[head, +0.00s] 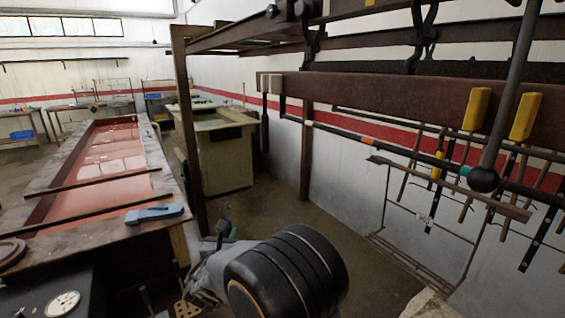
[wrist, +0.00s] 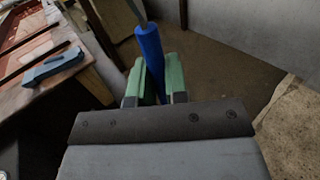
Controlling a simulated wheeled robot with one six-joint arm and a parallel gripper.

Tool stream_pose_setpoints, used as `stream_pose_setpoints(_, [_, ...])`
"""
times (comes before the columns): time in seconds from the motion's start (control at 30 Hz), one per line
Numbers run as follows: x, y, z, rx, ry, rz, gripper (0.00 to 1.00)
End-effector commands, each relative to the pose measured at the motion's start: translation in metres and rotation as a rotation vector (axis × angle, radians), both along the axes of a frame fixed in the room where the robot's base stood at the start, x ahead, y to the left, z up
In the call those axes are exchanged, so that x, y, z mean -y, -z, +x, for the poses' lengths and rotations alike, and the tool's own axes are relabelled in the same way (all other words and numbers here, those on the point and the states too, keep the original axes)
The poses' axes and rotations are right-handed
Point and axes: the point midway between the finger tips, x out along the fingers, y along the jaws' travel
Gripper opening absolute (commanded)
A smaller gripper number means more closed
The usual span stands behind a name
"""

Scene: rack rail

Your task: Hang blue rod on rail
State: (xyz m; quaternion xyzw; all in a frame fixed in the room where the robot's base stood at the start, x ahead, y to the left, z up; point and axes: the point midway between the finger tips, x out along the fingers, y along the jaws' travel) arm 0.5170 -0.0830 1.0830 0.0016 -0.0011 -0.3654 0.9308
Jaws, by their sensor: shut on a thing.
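The blue rod (wrist: 149,48) stands up between the green fingers of my gripper (wrist: 155,84) in the wrist view. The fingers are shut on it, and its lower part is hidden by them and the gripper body. A thin grey shaft extends from its top. In the head view my dark arm link hides most of the gripper, and the rod is hard to make out. The rail (head: 370,139), a dark bar with coloured bands, runs below the rusty beam (head: 390,103) at the right. The gripper is low and to the left of the rail, apart from it.
A long bench with a red bed (head: 105,160) stands at the left, with a blue-grey tool (head: 154,213) on its near end. A rusty post (head: 187,130) rises beside it. Several dark bars hang at the right.

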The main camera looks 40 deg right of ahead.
Motion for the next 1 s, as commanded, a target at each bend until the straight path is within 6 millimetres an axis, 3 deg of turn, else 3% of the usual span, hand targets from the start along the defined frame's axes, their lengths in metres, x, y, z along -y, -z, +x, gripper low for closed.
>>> stream_pose_setpoints(0.03, [0.015, -0.033, -0.003, 0.015, 0.092, 0.005, 0.0])
stream_pose_setpoints(0.1, [0.035, -0.066, -0.012, 0.013, 0.223, 0.006, 0.0])
stream_pose_setpoints(0.3, [0.083, -0.143, -0.051, 0.006, 0.567, 0.006, 0.0])
stream_pose_setpoints(0.4, [0.099, -0.171, -0.072, 0.003, 0.697, 0.003, 0.0])
stream_pose_setpoints(0.63, [0.118, -0.207, -0.105, -0.002, 0.86, 0.003, 0.0])
stream_pose_setpoints(1.0, [0.135, -0.213, -0.115, -0.004, 0.898, 0.001, 0.0])
